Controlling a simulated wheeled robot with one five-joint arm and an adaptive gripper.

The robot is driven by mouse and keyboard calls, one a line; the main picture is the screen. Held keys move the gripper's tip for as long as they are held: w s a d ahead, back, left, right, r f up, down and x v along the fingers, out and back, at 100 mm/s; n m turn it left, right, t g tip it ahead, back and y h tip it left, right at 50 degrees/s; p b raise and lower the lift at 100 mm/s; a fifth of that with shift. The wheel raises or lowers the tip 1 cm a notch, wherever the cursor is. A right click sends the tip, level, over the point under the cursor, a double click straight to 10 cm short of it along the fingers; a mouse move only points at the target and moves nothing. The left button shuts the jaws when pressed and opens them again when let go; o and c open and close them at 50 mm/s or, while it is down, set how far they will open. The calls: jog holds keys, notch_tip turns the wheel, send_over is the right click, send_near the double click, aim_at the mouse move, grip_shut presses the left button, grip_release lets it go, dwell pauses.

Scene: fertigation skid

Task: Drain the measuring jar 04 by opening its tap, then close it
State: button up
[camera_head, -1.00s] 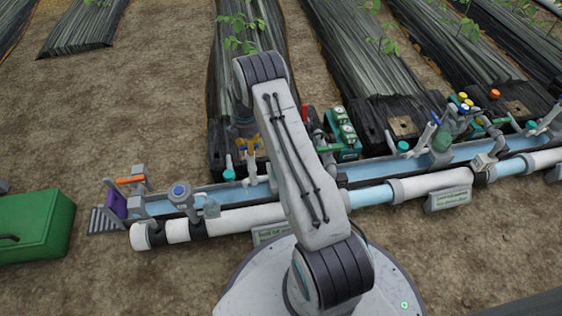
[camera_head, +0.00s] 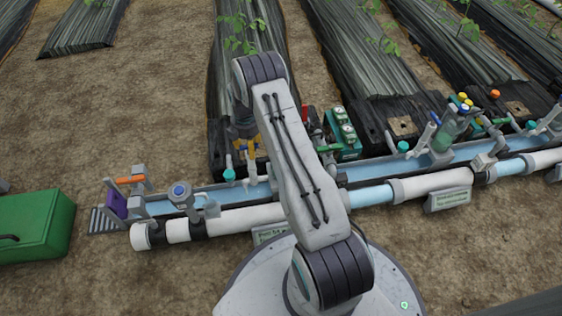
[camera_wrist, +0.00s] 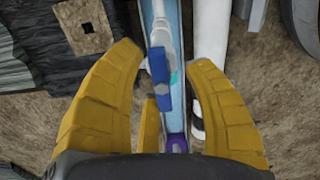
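A blue lever (camera_wrist: 159,78), which looks like a tap handle, lies between the fingers with visible space on both sides. It sits on a pale, clear-looking fitting (camera_wrist: 157,30) over the channel. In the head view my gripper (camera_head: 250,150) hangs downward over the channel, partly hidden behind my arm. I cannot read a number marking jar 04, and my arm hides part of this stretch.
The blue channel (camera_head: 375,170) and white pipe (camera_head: 245,219) run across the head view. A purple part (camera_head: 117,204) is at the left end. A green box (camera_head: 35,226) stands at left. More fittings and a green jar (camera_head: 451,128) stand at right. Bare soil lies in front.

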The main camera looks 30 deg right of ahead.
jog(key=shift+s+a, duration=0.15)
jog(key=shift+s, duration=0.15)
notch_tip(320, 180, up, 10)
jog(key=p, duration=0.6)
jog(key=shift+w, duration=0.15)
